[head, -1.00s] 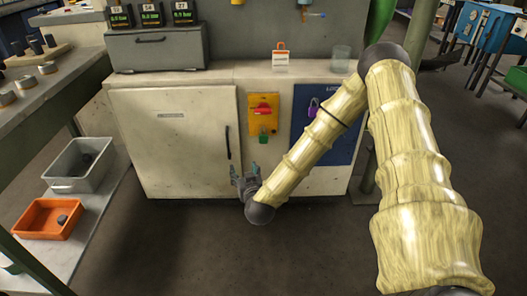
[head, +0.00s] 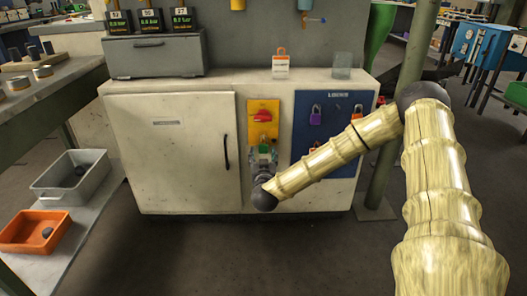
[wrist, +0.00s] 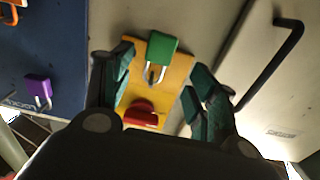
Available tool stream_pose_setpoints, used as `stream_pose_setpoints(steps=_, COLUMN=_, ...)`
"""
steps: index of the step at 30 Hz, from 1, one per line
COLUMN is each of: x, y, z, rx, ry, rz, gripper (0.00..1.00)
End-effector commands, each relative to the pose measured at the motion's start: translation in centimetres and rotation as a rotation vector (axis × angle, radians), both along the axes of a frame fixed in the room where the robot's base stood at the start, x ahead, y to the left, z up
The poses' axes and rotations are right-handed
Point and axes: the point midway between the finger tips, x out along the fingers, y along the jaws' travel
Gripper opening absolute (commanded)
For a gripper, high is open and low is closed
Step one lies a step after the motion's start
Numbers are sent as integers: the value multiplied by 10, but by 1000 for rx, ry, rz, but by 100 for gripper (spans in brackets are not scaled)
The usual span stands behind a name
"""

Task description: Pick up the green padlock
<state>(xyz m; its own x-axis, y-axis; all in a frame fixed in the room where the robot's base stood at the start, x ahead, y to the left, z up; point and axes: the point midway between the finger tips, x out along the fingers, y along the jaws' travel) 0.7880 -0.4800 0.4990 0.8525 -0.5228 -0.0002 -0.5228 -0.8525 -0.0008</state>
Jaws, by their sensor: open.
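The green padlock (head: 264,149) hangs by its shackle on the yellow plate (head: 262,106), below the red switch handle (head: 262,116). In the wrist view the padlock (wrist: 162,49) shows its green body and metal shackle, and the view is turned so the red handle (wrist: 141,114) lies below it. My gripper (head: 263,155) is in front of the cabinet at the padlock's height or just below. In the wrist view my gripper (wrist: 158,78) is open, with one finger on each side of the padlock and nothing held. Contact cannot be told.
A blue lockout board (head: 340,108) with a purple padlock (head: 315,115) and other padlocks is right of the yellow plate. A vertical black door handle (head: 226,152) is left of it. An orange bin (head: 22,247) and a grey bin (head: 50,190) stand at left.

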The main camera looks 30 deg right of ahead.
Motion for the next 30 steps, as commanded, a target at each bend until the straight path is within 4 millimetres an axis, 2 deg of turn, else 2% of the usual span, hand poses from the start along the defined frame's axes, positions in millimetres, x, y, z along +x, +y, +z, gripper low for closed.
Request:
stream_pose_setpoints(steps=5, x=7, y=-6, z=-1, rx=0, ry=-1, rz=-2, gripper=59)
stream_pose_setpoints(steps=16, x=39, y=-29, z=2, rx=1, ry=-1, rz=-1, gripper=59)
stream_pose_setpoints(steps=26, x=44, y=-31, z=5, rx=0, ry=0, rz=0, gripper=59)
stream_pose_setpoints(steps=30, x=44, y=-31, z=4, rx=0, ry=0, rz=0, gripper=37)
